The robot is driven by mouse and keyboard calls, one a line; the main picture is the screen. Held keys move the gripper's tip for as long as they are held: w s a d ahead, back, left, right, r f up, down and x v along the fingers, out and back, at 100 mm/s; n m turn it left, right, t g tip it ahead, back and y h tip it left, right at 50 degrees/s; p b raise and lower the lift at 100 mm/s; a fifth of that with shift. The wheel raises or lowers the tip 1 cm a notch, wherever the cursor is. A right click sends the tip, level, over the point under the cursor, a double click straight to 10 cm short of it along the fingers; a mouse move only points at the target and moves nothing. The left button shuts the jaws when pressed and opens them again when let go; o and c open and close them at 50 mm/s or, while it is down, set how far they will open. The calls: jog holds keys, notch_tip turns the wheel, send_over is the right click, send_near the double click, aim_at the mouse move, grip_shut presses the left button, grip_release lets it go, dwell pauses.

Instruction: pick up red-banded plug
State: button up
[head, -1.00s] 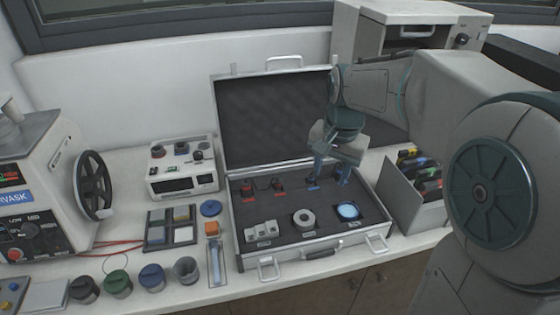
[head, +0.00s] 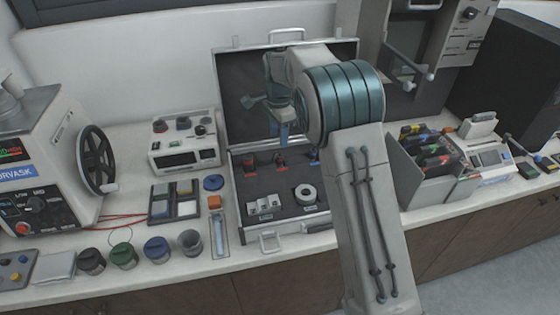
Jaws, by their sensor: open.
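Two small dark pieces with red show in the back row of the open case (head: 238,213): one at the left (head: 249,163) and one nearer the middle (head: 280,160). They are too small for me to tell which is the red-banded plug. My gripper (head: 267,122) is raised in front of the case's dark lid, above and behind these pieces. Its fingers are spread and hold nothing. My arm hides the right part of the case, including the end of the back row.
A ring (head: 305,194) and light blocks (head: 264,206) sit at the case's front. A grey box (head: 182,155), tile tray (head: 174,201) and several cups (head: 157,250) stand left of it. A bin (head: 428,165) with coloured packs stands right. The lid rises behind.

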aim_at(280, 155)
notch_tip(280, 155, down, 4)
jog(key=shift+r, duration=0.2)
jog(key=f, duration=0.1)
jog(key=f+p, duration=0.1)
jog(key=f, duration=0.1)
jog(key=f+p, duration=0.1)
jog(key=shift+w+d+f, duration=0.2)
jog(key=shift+w+f, duration=0.1)
jog(key=shift+w, duration=0.05)
jog(key=shift+f, duration=0.45)
jog(key=c, duration=1)
